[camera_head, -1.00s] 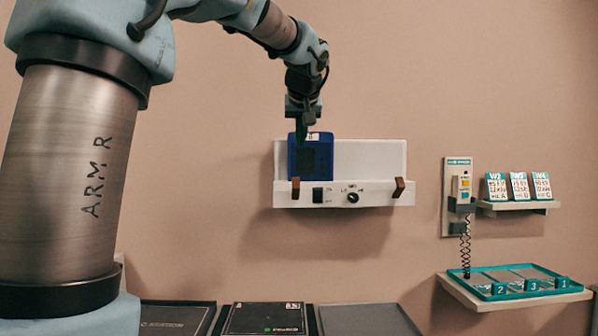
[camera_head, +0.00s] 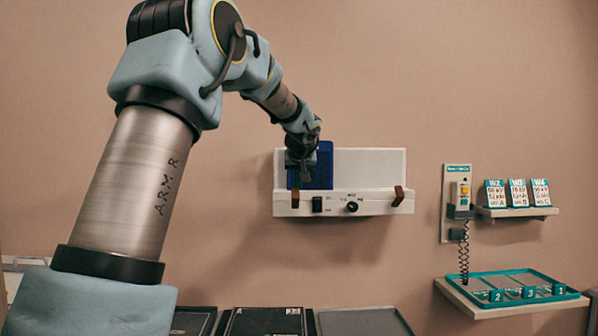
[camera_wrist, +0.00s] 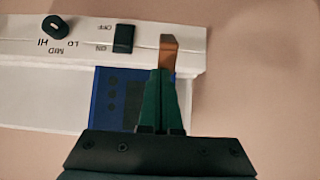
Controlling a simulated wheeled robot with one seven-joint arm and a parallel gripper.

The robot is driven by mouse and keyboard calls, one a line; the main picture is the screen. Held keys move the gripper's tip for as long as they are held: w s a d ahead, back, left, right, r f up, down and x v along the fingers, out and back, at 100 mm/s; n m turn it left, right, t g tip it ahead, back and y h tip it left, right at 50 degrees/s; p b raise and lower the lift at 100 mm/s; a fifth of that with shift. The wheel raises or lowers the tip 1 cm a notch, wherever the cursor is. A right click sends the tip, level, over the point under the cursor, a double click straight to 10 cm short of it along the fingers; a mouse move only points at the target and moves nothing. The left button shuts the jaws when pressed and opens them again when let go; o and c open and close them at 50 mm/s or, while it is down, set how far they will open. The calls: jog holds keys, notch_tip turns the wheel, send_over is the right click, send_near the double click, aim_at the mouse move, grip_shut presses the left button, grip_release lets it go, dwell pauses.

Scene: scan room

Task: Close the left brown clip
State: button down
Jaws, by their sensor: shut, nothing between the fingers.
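The left brown clip (camera_head: 295,198) is at the left end of the white panel's front ledge (camera_head: 333,208). It looks upright, and in the wrist view the clip (camera_wrist: 168,52) shows just beyond my fingertips. My gripper (camera_head: 304,180) is in front of the blue plate (camera_head: 325,165), just above the left clip. In the wrist view my gripper (camera_wrist: 161,74) has its green fingers together and empty, with the tips at or very near the clip; I cannot tell whether they touch. The right brown clip (camera_head: 399,196) leans to the right.
A black switch (camera_head: 317,204) and a round knob (camera_head: 352,207) sit on the ledge close to the left clip. A handset (camera_head: 463,191), a card shelf (camera_head: 517,213) and a teal tray (camera_head: 480,299) are at the right. Dark flat trays lie below.

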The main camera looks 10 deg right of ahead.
jog(key=shift+w+d+r, duration=0.15)
jog(key=shift+w, duration=0.3)
dwell(0.5)
jog(key=shift+w+d+r, duration=0.15)
jog(key=shift+w+r, duration=0.05)
jog(key=shift+w, duration=0.6)
jog(key=shift+w+d+r, duration=0.1)
jog(key=shift+w+r, duration=0.1)
jog(key=shift+w, duration=0.6)
jog(key=shift+s+f, duration=0.1)
jog(key=shift+s, duration=0.05)
dwell(0.4)
jog(key=shift+s+a+f+b, duration=0.1)
jog(key=shift+s+f+b, duration=0.25)
jog(key=shift+s+b, duration=0.45)
jog(key=shift+w, duration=0.2)
jog(key=shift+r, duration=0.15)
